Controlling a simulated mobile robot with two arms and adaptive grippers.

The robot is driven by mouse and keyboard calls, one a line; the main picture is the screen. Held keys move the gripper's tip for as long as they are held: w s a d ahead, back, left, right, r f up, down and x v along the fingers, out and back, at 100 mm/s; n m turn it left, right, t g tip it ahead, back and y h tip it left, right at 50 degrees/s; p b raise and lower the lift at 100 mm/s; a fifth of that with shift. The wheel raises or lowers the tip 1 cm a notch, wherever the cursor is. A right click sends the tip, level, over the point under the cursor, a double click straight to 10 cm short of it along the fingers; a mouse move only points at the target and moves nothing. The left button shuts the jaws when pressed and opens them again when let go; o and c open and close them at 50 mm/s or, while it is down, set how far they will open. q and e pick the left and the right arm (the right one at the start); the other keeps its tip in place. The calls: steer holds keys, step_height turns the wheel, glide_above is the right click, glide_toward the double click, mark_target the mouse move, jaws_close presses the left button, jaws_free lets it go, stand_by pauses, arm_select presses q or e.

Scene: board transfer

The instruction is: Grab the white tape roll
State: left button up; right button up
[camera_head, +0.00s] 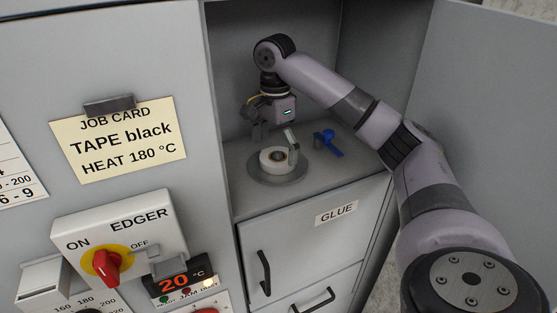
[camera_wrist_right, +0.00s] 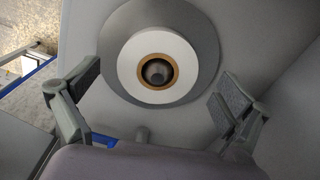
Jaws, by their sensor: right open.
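The white tape roll (camera_head: 269,161) lies flat on a round grey disc (camera_head: 262,176) on the cabinet shelf, around a post at its centre. In the right wrist view the white tape roll (camera_wrist_right: 128,62) shows from above with a brown core, on the grey disc (camera_wrist_right: 205,30). My right gripper (camera_head: 271,137) is open, pointing down, just above the roll. Its two fingers also show in the right wrist view (camera_wrist_right: 150,105), apart and empty, with the roll beyond them toward the top. My left gripper is in neither view.
A blue tool (camera_head: 327,141) lies on the shelf right of the disc. Cabinet walls enclose the shelf at left, back and right. The edger switch box (camera_head: 118,245) and job card (camera_head: 118,143) are on the left panel.

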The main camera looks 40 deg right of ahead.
steer(key=shift+a+f, duration=0.25)
steer(key=shift+f, duration=0.4)
steer(key=shift+d, duration=0.1)
steer(key=shift+c, duration=0.8)
steer(key=c, duration=1.1)
